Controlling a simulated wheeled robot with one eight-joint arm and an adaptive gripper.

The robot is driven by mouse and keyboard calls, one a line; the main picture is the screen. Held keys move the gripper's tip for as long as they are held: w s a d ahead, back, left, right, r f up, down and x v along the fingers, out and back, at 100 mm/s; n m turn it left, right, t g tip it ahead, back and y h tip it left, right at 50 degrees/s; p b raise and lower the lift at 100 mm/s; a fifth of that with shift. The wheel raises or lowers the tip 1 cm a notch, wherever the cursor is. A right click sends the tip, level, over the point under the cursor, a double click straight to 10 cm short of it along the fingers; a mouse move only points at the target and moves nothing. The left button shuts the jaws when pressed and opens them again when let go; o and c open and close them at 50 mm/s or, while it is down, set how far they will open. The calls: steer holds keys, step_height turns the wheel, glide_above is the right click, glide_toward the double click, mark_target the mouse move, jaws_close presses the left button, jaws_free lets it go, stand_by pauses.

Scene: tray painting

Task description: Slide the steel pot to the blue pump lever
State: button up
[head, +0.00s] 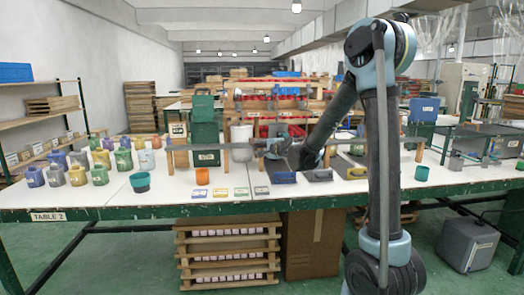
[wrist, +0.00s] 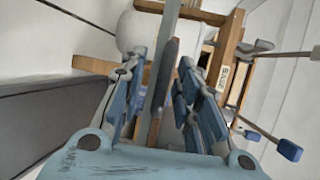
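My gripper (head: 275,149) is at the long grey bar (head: 372,141), in front of the wooden posts near the table's middle. In the wrist view my gripper (wrist: 158,105) has its blue-padded fingers apart, with a grey bar (wrist: 164,60) and a dark flat piece passing between them. Gaps show on both sides. A pale rounded vessel (wrist: 138,32) stands beyond the fingers; it shows as a whitish cylinder (head: 242,142) in the head view. I cannot tell whether it is the steel pot. A blue-tipped lever (wrist: 289,149) is at the lower right; I cannot tell whether it is the pump lever.
Several coloured pots (head: 78,175) stand at the table's left, and a teal bowl (head: 140,181) is near the front edge. Small coloured cards (head: 221,193) and a blue block (head: 284,177) lie at the front.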

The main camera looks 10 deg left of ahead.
steer(key=v, duration=1.1)
steer(key=shift+s+d, duration=0.25)
steer(key=shift+d, duration=0.1)
steer(key=shift+s+d, duration=0.1)
steer(key=s+d+f+n+g+h, duration=0.3)
steer(key=s+d+f, duration=0.3)
steer(key=s+d, duration=0.4)
steer(key=s+d+f+n+g+h, duration=0.3)
steer(key=s+d+f, duration=0.3)
steer(key=s+d, duration=0.4)
steer(key=s+d+f+n+g+h, duration=0.3)
steer(key=s+d, duration=0.8)
steer(key=s, duration=0.4)
step_height(320, 180, down, 3)
steer(key=shift+s+r+n+g+h, duration=0.1)
steer(key=shift+s+n+g+h, duration=0.35)
steer(key=shift+n, duration=0.65)
steer(key=shift+w+d, duration=0.1)
steer(key=shift+w, duration=0.05)
